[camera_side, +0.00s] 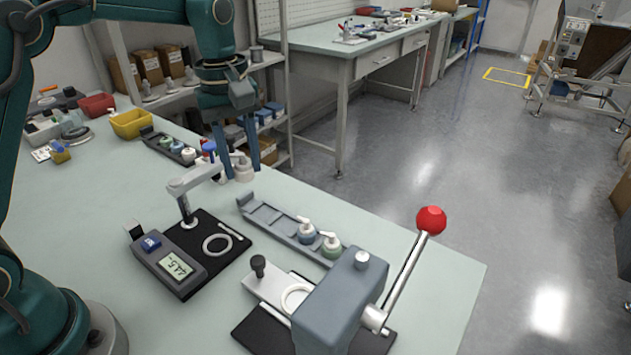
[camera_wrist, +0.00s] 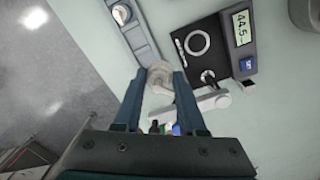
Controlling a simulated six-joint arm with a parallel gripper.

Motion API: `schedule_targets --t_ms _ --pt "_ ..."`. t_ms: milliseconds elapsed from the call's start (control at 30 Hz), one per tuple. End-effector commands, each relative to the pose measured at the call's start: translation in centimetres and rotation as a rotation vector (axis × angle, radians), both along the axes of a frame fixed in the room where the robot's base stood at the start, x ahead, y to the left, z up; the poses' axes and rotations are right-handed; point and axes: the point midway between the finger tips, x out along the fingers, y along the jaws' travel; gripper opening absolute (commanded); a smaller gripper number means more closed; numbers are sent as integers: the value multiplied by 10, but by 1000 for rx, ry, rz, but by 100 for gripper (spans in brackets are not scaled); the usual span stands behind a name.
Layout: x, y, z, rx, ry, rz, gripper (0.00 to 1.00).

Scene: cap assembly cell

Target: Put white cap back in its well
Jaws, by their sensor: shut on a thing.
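My gripper (camera_side: 236,176) hangs above the bench, over the far end of the near grey rack (camera_side: 262,216). In the wrist view, its two fingers (camera_wrist: 160,78) are closed around a pale, whitish-grey cap (camera_wrist: 161,73), with one finger on each side. The cap also shows in the side view (camera_side: 243,170), small and partly covered by the fingers. The rack also shows in the wrist view (camera_wrist: 141,40).
A gauge with a display (camera_side: 175,262) and a light swing arm (camera_side: 190,182) stand close left of the gripper. A press with a red-knobbed lever (camera_side: 345,300) stands at the front right. Another rack (camera_side: 160,143) with caps lies behind, near a yellow bin (camera_side: 131,124).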

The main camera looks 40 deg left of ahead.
Motion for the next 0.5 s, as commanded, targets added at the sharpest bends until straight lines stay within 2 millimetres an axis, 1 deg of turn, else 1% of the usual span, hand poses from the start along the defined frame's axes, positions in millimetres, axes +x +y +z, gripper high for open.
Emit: schedule_targets --t_ms 33,100,233,333,400,500 --pt "8 -5 -3 -2 -1 71 18" --pt "18 -12 -6 -3 -6 168 18" --pt "32 -25 -14 -5 -11 292 18" --pt "39 -35 -23 -8 -19 313 18" --pt "40 -41 -29 -11 -23 296 18" --pt "39 -43 -33 -14 -28 288 18"
